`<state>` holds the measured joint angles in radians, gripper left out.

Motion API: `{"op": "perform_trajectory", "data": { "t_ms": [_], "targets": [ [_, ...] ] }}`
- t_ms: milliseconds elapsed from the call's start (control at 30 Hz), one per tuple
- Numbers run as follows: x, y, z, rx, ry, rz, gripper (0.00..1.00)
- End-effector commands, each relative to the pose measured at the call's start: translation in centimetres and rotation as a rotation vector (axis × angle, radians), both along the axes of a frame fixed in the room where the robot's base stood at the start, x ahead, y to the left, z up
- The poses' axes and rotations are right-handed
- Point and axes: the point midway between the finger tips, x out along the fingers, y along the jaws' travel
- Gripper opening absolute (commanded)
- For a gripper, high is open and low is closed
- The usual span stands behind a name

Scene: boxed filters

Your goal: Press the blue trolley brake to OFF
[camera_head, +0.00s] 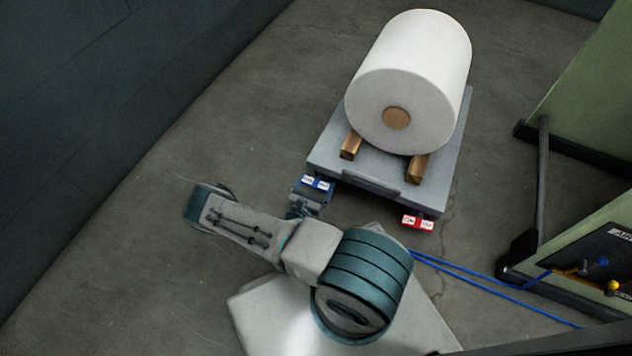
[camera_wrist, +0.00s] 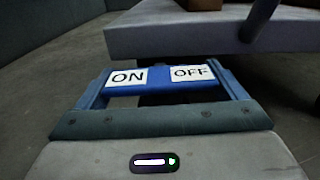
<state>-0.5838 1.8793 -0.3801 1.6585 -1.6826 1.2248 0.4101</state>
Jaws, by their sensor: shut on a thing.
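The blue trolley brake (camera_head: 317,183) sticks out low at the near left corner of the grey trolley (camera_head: 330,140). In the wrist view the blue brake (camera_wrist: 155,78) shows a white ON label on the left and a white OFF label on the right. My gripper (camera_head: 308,194) is at the brake's near side. In the wrist view my gripper (camera_wrist: 163,84) has one blue finger at each end of the brake, shut on it. The brake's underside and its exact tilt are hidden.
A large white roll (camera_head: 425,60) lies on wooden blocks (camera_head: 416,168) on the trolley. A red brake (camera_head: 418,222) sits at the near right corner. Blue hoses (camera_head: 480,279) run to a green machine (camera_head: 590,90) at right. The floor at left is clear up to a dark wall.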

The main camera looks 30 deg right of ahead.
Motion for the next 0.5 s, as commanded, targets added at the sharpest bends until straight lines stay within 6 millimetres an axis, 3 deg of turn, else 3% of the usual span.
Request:
{"op": "perform_trajectory", "data": {
  "t_ms": [500],
  "targets": [
    [-0.03,0.01,0.02,0.16,-0.202,0.001,0.68]
  ]
}}
